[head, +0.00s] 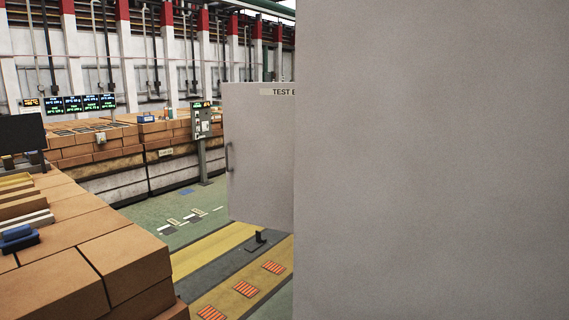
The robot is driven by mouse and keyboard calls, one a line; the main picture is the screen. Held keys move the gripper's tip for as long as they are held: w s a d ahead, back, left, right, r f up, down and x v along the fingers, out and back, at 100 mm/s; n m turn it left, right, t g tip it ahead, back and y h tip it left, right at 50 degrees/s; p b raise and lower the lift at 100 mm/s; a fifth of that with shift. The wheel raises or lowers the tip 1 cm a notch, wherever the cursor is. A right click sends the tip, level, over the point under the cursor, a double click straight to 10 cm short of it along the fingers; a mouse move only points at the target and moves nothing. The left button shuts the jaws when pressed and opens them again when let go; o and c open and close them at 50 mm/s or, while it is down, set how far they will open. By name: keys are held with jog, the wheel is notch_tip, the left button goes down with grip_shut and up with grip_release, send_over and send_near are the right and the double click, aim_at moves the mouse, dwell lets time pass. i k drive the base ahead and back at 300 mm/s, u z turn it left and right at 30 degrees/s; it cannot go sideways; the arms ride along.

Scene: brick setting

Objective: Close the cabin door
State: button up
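The cabin door (258,160) is a light grey panel in the middle of the head view. It shows beyond the left edge of a large grey wall (430,160), which hides its right part. It appears to stand open, sticking out past that wall. A dark vertical handle (229,157) sits near the door's left edge. A label (278,92) at its top reads "TEST" and is cut off by the wall. The hinge side and the cabin opening are hidden. My gripper is not in view.
Stacked bricks (85,265) and a blue object (18,238) fill the lower left. A brick bench (120,140) with screens and a control box on a post (201,122) stand behind. A small dark fixture (258,240) is on the striped floor. Green floor (165,215) is free left of the door.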

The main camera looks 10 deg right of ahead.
aim_at(258, 119)
jog(key=z, duration=0.15)
jog(key=i, duration=1.2)
jog(key=z, duration=0.9)
jog(key=k, duration=0.1)
jog(key=u, duration=2.65)
